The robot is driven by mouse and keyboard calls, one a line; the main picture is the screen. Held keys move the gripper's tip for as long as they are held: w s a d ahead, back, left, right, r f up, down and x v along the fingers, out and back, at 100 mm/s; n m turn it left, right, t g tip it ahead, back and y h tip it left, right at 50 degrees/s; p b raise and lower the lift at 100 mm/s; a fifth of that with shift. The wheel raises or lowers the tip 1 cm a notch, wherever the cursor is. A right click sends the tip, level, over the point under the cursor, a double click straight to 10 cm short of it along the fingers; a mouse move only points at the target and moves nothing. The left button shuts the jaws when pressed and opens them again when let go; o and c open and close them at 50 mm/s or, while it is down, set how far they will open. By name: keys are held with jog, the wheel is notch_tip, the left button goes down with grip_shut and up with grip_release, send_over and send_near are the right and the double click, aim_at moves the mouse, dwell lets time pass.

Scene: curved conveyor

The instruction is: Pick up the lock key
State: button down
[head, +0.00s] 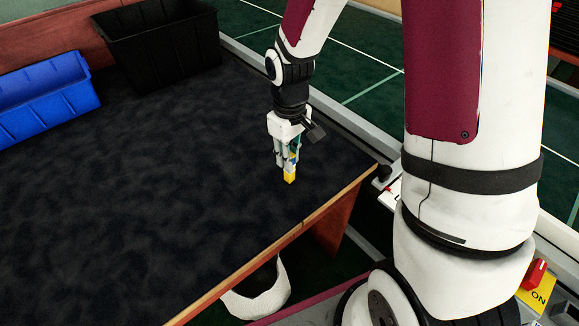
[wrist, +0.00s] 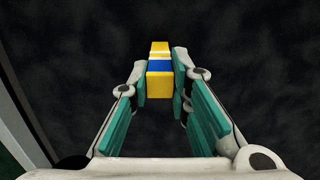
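The lock key (wrist: 159,82) is a small yellow block with a blue band and a thin white stripe. In the wrist view it sits between the two fingertips of my gripper (wrist: 161,72), with a finger pad against each side. In the head view my gripper (head: 287,160) points down over the dark tabletop near its right edge. The yellow end of the lock key (head: 289,177) shows below the fingers. The fingers hide part of it there. I cannot tell whether its lower end touches the tabletop.
The dark table (head: 130,220) is clear around my gripper. A blue bin (head: 45,98) stands at the far left and a black bin (head: 160,45) at the back. The table's wooden edge (head: 300,228) runs close on the right. A yellow ON plate (head: 537,297) with a red switch is at lower right.

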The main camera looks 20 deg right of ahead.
jog(key=shift+r, duration=0.1)
notch_tip(320, 180, up, 3)
jog(key=shift+r+p, duration=0.2)
jog(key=shift+p, duration=0.15)
jog(key=s+r+p, duration=0.2)
jog(key=s+p, duration=0.4)
jog(key=s, duration=0.7)
jog(key=shift+s+d+p, duration=0.35)
jog(key=shift+s+d, duration=0.05)
